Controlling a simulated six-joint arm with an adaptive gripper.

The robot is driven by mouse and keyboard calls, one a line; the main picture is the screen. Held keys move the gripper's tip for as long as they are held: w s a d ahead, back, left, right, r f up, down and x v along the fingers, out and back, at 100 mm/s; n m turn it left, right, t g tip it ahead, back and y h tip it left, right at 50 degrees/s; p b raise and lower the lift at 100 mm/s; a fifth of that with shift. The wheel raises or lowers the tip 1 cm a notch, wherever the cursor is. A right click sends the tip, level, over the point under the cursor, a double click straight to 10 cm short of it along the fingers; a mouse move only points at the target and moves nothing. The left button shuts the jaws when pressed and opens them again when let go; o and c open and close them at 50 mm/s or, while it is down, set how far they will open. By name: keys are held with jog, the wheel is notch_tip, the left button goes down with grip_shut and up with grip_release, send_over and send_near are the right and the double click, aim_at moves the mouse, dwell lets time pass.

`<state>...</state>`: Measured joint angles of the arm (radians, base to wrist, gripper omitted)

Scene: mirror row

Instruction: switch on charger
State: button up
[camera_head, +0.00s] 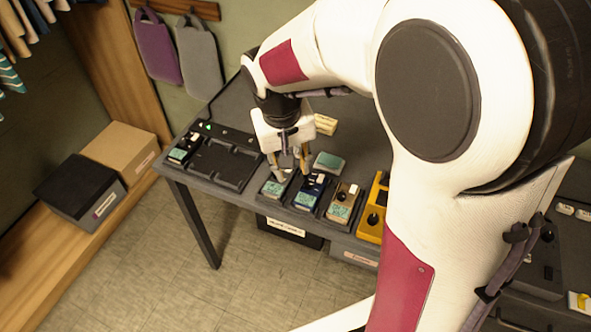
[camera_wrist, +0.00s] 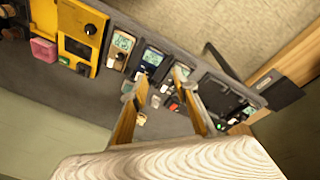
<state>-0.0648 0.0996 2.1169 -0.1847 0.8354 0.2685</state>
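The charger appears to be the dark unit with empty recessed bays (camera_head: 222,164) at the left end of the table. A lit green light (camera_head: 208,126) shows near its back left. The charger also shows at the right in the wrist view (camera_wrist: 222,97), with a green light (camera_wrist: 221,127) near it. My gripper (camera_head: 290,172) is right of the charger, above the row of handheld meters. Its two fingers are apart in the wrist view (camera_wrist: 155,84), with nothing held between them. I cannot make out a charger switch clearly.
A meter (camera_head: 185,149) stands at the charger's left. Grey (camera_head: 273,188), dark blue (camera_head: 308,193) and tan (camera_head: 341,206) meters line the front edge, with a yellow device (camera_head: 373,210) beyond. A green-topped box (camera_head: 328,163) lies behind them. Boxes (camera_head: 122,152) stand at the left.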

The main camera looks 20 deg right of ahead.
jog(key=s, duration=0.1)
jog(key=s+r, duration=0.1)
jog(key=s, duration=0.1)
jog(key=shift+a+r+n, duration=0.15)
jog(key=shift+r+n, duration=0.15)
jog(key=shift+r, duration=0.05)
dwell(0.6)
jog(key=s+r+t, duration=0.2)
jog(key=s+r, duration=0.2)
jog(key=s, duration=0.3)
jog(key=s+r+t+y, duration=0.1)
jog(key=s+r+t, duration=0.1)
jog(key=s+r, duration=0.2)
jog(key=shift+s+a+r+y, duration=0.3)
jog(key=shift+s+a+r, duration=0.1)
jog(key=shift+s, duration=1.25)
jog(key=shift+f, duration=0.1)
dwell(1.6)
